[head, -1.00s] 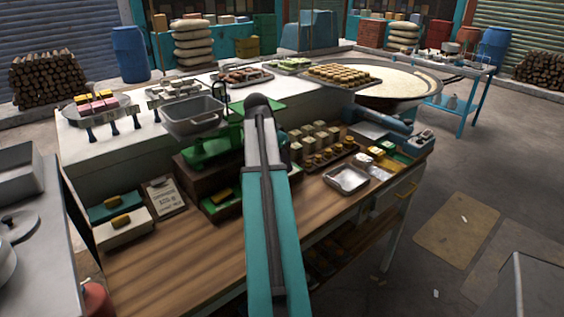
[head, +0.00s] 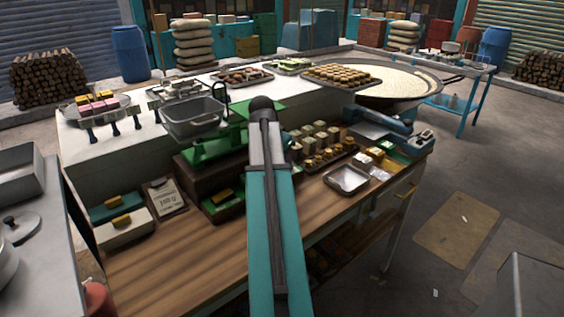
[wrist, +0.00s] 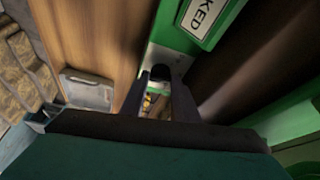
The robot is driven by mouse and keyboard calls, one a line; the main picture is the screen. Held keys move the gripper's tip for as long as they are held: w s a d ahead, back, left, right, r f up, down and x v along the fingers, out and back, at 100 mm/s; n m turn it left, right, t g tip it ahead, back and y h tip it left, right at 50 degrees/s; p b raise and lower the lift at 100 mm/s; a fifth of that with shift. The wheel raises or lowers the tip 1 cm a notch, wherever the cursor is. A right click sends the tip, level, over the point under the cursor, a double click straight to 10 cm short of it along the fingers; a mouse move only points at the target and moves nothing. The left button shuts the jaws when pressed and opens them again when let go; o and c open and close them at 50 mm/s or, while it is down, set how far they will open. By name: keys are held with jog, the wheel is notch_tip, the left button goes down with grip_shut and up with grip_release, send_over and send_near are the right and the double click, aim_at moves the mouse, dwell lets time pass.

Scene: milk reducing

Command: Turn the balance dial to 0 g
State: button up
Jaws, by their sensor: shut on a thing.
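The green balance (head: 215,148) stands on a dark wooden base, with a grey pan (head: 193,118) on its left. My arm crosses in front of it in the head view and hides my gripper and the dial there. A white label (wrist: 203,17) on the green part shows the letters "KED".
A card (head: 166,197) and small boxes lie left of the balance on the wooden table (head: 190,255). Several weights (head: 320,140) and a metal tray (head: 346,179) are on the right. The table's front left is clear.

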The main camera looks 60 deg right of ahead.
jog(key=n+t, duration=0.1)
jog(key=n, duration=0.1)
jog(key=n+t+p, duration=0.1)
jog(key=n, duration=0.1)
jog(key=shift+s+r+n, duration=0.15)
jog(key=shift+s+n, duration=0.05)
jog(key=shift+n, duration=0.2)
jog(key=n, duration=0.2)
jog(key=n+t+y+p, duration=0.1)
jog(key=n, duration=0.1)
jog(key=shift+s+d+n+t+p, duration=0.1)
jog(key=shift+d+n+t+p, duration=0.1)
jog(key=shift+n+t+p, duration=0.1)
jog(key=shift+n, duration=0.3)
jog(key=o, duration=0.8)
jog(key=shift+c, duration=0.2)
jog(key=shift+v, duration=0.95)
jog(key=b+v, duration=0.2)
jog(key=v, duration=0.9)
jog(key=shift+s+r, duration=0.15)
jog(key=shift+r, duration=0.2)
jog(key=shift+a, duration=0.15)
